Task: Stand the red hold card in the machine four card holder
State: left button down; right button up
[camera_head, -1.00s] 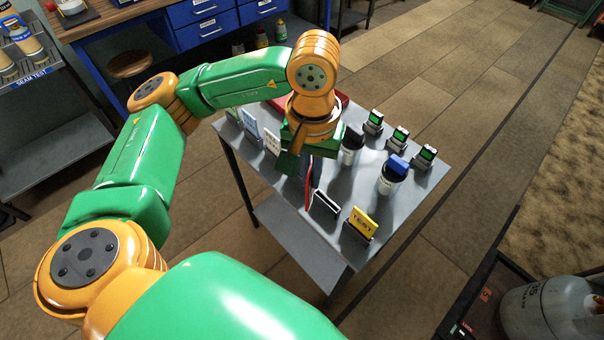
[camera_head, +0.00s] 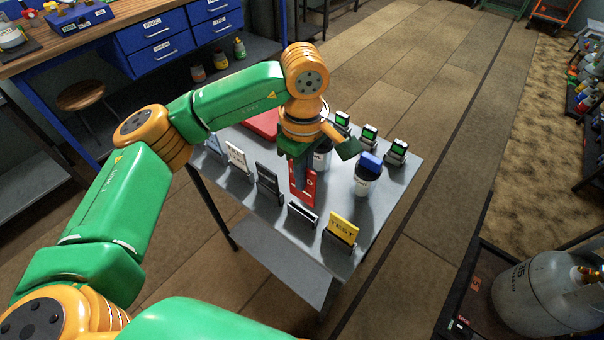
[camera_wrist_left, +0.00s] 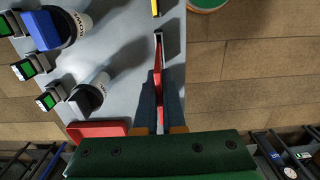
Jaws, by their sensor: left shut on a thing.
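My left gripper (camera_head: 301,178) is shut on the red hold card (camera_head: 294,192), which hangs upright below the fingers with its face toward the head camera. In the left wrist view the red card (camera_wrist_left: 158,88) shows edge-on between the fingers (camera_wrist_left: 161,103). An empty card holder (camera_head: 302,214) stands on the grey table just in front of the card; its label is not readable. It also shows in the left wrist view (camera_wrist_left: 159,44), roughly in line with the card's edge. Whether card and holder touch, I cannot tell. My right gripper is out of view.
The grey table (camera_head: 222,187) has a yellow TEST card (camera_head: 342,228) in a holder to the right. Dark (camera_head: 268,184), white (camera_head: 237,156) and blue cards stand leftward.

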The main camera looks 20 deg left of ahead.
aim_at(304, 200)
pick_arm(q)
jog(key=shift+f+b, duration=3.15)
jog(key=shift+f, duration=0.15)
jog(key=shift+f, duration=0.1)
jog(key=shift+f+b, duration=0.75)
jog(key=shift+b, duration=0.1)
jog(key=c, duration=0.9)
grip_release()
jog(key=shift+c, duration=0.2)
notch_tip(304, 200, up, 7)
jog(key=shift+r+b, duration=0.1)
jog(key=shift+b, duration=0.2)
